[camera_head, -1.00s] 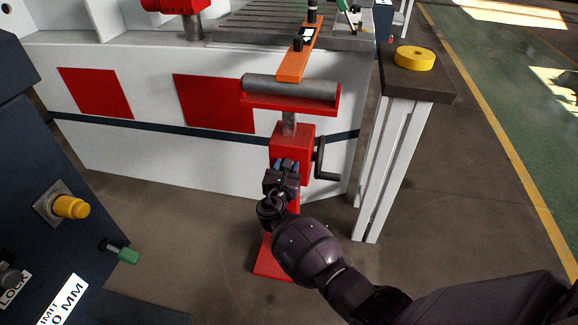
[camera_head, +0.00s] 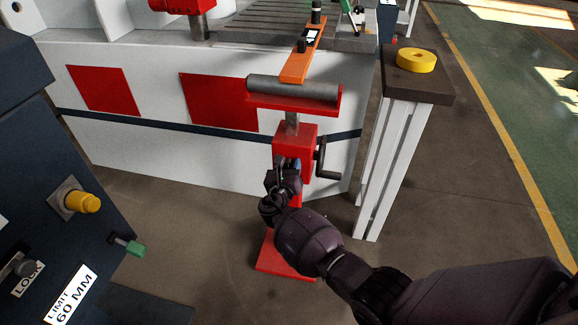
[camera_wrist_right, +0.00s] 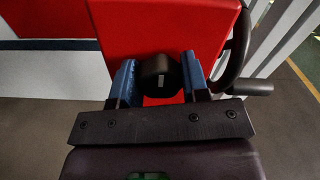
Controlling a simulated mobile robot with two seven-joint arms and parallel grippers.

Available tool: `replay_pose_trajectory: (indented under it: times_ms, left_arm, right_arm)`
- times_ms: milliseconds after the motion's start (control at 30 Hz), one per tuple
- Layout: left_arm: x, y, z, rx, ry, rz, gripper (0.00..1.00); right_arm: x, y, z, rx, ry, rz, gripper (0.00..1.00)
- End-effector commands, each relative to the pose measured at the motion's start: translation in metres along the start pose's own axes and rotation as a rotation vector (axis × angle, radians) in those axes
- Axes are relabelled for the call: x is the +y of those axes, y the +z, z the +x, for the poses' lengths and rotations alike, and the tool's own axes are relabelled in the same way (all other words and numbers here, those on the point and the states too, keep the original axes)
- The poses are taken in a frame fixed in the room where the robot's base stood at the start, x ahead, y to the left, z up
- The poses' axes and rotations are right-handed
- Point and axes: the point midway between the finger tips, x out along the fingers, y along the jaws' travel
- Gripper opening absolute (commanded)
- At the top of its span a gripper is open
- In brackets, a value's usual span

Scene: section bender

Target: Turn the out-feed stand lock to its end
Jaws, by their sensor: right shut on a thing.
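The red out-feed stand (camera_head: 294,142) stands on the floor in front of the white machine, with a grey roller (camera_head: 292,87) on top. A black crank handle (camera_head: 323,160) is on its right side. In the right wrist view, the stand lock (camera_wrist_right: 160,75) is a dark round knob with a small pale mark, on the red face of the stand (camera_wrist_right: 150,28). My right gripper (camera_wrist_right: 158,78) is shut on this knob, its blue fingers on either side. In the head view my right gripper (camera_head: 288,168) covers the knob. My left gripper is not in view.
A dark-topped table (camera_head: 432,85) with a yellow ring (camera_head: 416,60) stands to the right. A dark blue cabinet (camera_head: 60,165) with a yellow knob (camera_head: 82,202) and a green-tipped lever (camera_head: 133,248) is at left. An orange bar (camera_head: 301,62) lies above the roller.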

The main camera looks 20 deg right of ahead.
Motion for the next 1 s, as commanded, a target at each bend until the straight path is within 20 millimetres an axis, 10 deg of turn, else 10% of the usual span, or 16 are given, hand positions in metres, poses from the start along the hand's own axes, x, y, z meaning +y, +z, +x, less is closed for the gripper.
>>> replay_pose_trajectory:
  times_ms: [200,567,1000]
  left_arm:
    - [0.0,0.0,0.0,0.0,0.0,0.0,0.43]
    - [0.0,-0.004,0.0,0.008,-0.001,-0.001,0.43]
    - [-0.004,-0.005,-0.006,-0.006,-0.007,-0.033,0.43]
  right_arm:
    - [0.0,-0.002,-0.001,0.002,0.001,-0.003,0.67]
    - [0.0,0.0,-0.005,0.0,0.001,0.0,0.67]
    - [-0.001,0.004,-0.077,-0.003,0.0,0.002,0.67]
